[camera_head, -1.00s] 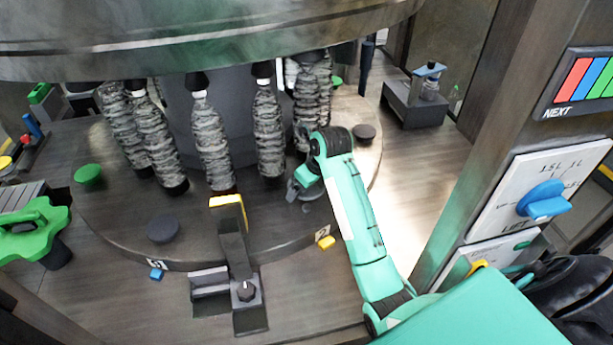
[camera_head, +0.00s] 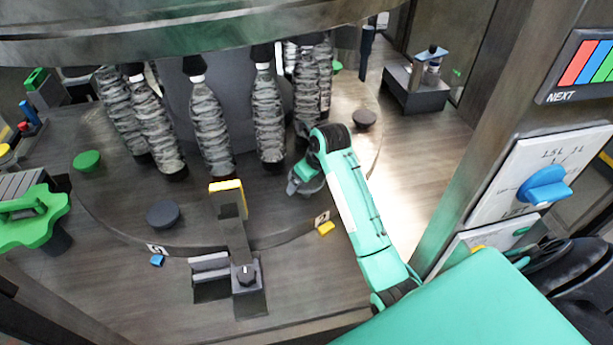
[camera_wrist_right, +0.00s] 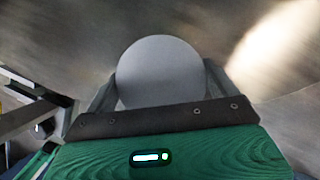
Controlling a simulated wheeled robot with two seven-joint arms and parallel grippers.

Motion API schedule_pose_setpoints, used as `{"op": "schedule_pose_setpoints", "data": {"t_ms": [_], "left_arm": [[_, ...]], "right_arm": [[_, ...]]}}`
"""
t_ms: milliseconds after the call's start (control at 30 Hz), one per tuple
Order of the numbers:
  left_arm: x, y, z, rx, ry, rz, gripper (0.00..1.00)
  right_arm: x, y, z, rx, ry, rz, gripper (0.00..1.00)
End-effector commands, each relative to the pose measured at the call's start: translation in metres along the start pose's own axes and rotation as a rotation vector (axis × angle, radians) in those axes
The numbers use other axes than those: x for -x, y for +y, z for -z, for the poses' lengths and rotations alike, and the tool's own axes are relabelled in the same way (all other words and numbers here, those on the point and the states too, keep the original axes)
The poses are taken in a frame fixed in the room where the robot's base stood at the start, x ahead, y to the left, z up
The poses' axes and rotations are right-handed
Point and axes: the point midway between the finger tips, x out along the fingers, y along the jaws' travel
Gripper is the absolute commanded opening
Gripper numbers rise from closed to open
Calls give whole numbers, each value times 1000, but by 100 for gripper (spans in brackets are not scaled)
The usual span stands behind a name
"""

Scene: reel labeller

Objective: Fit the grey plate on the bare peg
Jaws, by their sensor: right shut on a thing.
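My right gripper (camera_head: 304,180) is shut on the grey plate, a round flat disc. In the right wrist view the grey plate (camera_wrist_right: 158,72) sits between the two fingers. In the head view only part of the plate shows, over the right part of the round dark turntable (camera_head: 275,215). I cannot tell how high above the turntable the plate is. I cannot pick out a bare peg; the gripper and plate may hide it. My left gripper is not in view.
Several mottled spindles (camera_head: 211,130) hang close behind the gripper. A dark blue disc (camera_head: 162,214), a green disc (camera_head: 87,161) and a dark disc (camera_head: 364,118) stand around the turntable. A yellow-tipped arm (camera_head: 232,225) reaches over its front edge. A control post (camera_head: 470,150) rises at right.

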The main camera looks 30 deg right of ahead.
Motion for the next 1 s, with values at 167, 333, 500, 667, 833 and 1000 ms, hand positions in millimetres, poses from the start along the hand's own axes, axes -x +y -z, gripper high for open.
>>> {"op": "schedule_pose_setpoints", "data": {"t_ms": [167, 333, 500, 667, 833, 1000], "left_arm": [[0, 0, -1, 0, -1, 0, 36], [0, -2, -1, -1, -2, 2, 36], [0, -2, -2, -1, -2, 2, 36], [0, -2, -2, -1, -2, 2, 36], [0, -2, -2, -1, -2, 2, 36], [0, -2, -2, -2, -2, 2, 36]], "right_arm": [[-7, 0, 3, -1, 0, -1, 64], [-13, 0, 6, -2, 1, 0, 64], [-19, 0, 8, 0, 0, -1, 64], [-25, 0, 10, -1, 0, -1, 64], [-31, 0, 13, -1, 0, 0, 64], [-33, 0, 14, 0, -1, 1, 64]]}}
